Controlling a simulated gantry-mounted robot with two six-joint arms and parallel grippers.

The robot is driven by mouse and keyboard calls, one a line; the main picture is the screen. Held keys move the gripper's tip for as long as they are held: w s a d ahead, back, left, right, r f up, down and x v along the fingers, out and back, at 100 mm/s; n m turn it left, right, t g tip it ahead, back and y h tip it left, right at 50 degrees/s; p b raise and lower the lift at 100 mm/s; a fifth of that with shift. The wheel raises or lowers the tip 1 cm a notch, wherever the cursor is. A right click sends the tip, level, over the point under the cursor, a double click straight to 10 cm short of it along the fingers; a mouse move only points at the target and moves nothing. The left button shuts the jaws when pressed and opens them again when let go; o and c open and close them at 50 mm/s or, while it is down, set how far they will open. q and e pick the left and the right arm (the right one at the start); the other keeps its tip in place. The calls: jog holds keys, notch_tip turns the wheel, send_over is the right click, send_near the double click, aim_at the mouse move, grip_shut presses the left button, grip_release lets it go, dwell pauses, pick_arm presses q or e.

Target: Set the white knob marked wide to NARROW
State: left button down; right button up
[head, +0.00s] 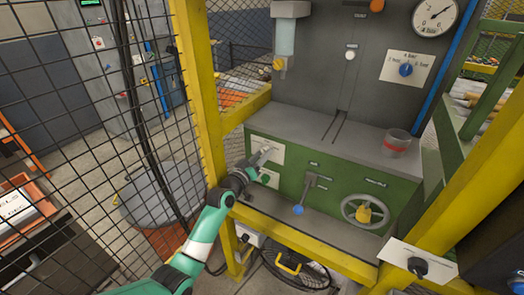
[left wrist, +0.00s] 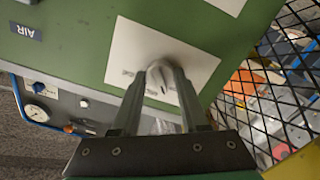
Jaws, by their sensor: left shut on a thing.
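The white knob (left wrist: 158,76) sits on a white label plate (left wrist: 196,62) on the green machine front. In the left wrist view my left gripper (left wrist: 160,84) is shut on it, one finger on each side. A dark pointer line shows on the knob's face. The small print on the plate is too blurred to read, so I cannot tell which setting the knob points at. In the head view my left gripper (head: 260,162) reaches this plate (head: 274,151) at the machine's left end, and the knob is mostly hidden there. My right gripper is not in view.
A yellow post (head: 202,80) and yellow rail (head: 300,243) frame the green machine, with black mesh (head: 70,130) to the left. A lever with a blue ball (head: 298,210), a handwheel (head: 366,211) and a glass (head: 397,143) are farther right.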

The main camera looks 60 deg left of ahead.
pick_arm(q)
jog(key=shift+n+p, duration=0.9)
jog(key=shift+n, duration=1.1)
jog(key=shift+c, duration=2.1)
grip_release()
